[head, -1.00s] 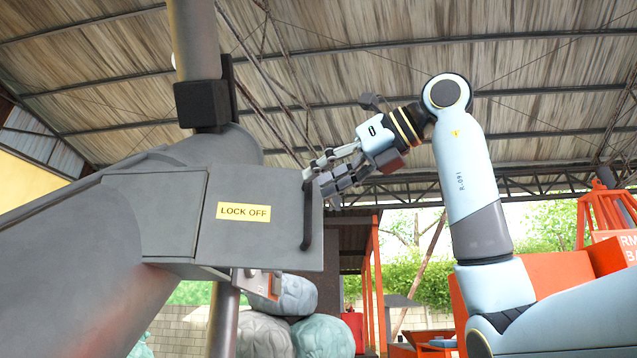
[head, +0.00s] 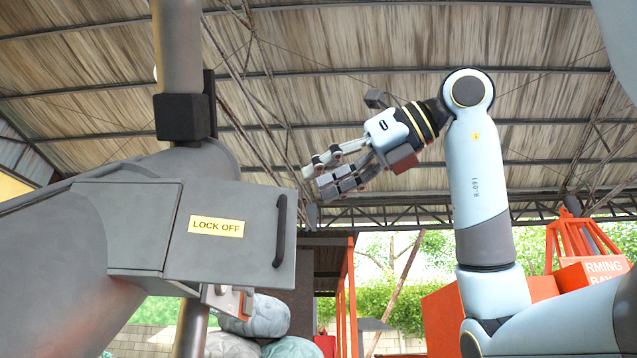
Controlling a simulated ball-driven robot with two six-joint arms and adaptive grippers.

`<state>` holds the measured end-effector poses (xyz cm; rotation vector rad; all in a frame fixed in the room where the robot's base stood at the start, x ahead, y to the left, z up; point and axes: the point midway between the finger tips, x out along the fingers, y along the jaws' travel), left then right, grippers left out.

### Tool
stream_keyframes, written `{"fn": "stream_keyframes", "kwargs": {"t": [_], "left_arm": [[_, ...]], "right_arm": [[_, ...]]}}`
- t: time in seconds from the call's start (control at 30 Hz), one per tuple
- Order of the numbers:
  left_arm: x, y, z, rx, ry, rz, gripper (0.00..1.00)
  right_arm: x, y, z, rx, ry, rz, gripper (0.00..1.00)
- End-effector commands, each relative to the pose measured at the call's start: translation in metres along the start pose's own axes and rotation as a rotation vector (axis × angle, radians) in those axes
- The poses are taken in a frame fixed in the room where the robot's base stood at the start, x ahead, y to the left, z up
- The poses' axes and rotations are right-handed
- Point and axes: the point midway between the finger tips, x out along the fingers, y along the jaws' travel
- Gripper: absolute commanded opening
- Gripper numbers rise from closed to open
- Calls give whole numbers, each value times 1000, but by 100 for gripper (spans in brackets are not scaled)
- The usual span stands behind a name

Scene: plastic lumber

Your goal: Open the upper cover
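The grey metal cover panel (head: 222,262) with a yellow "LOCK OFF" label (head: 216,226) is at the left of the head view, on a large grey machine. A dark vertical bar handle (head: 280,232) stands at the panel's right edge. Whether the panel stands ajar cannot be told. My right gripper (head: 312,180) is up and to the right of the handle's top, pointing left, with its fingers apart and nothing between them. A gap shows between its fingertips and the handle. My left gripper is out of view.
A thick grey post (head: 180,60) rises above the machine on a black block (head: 185,117). A metal bracket (head: 226,300) hangs under the panel. Wrapped bales (head: 262,316) lie below. Orange equipment (head: 440,315) stands behind my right arm. Open air lies right of the handle.

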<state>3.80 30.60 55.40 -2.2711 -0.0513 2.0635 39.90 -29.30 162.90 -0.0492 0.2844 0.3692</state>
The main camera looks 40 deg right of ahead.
Motion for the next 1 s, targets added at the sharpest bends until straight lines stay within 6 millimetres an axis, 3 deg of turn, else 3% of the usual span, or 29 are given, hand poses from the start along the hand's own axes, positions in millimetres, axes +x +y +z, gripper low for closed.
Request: {"fn": "stream_keyframes", "kwargs": {"t": [0.7,1.0], "left_arm": [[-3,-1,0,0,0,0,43],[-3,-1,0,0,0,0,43]], "right_arm": [[-8,4,-3,0,1,-1,36],[-8,4,-2,-67,-1,0,0]]}}
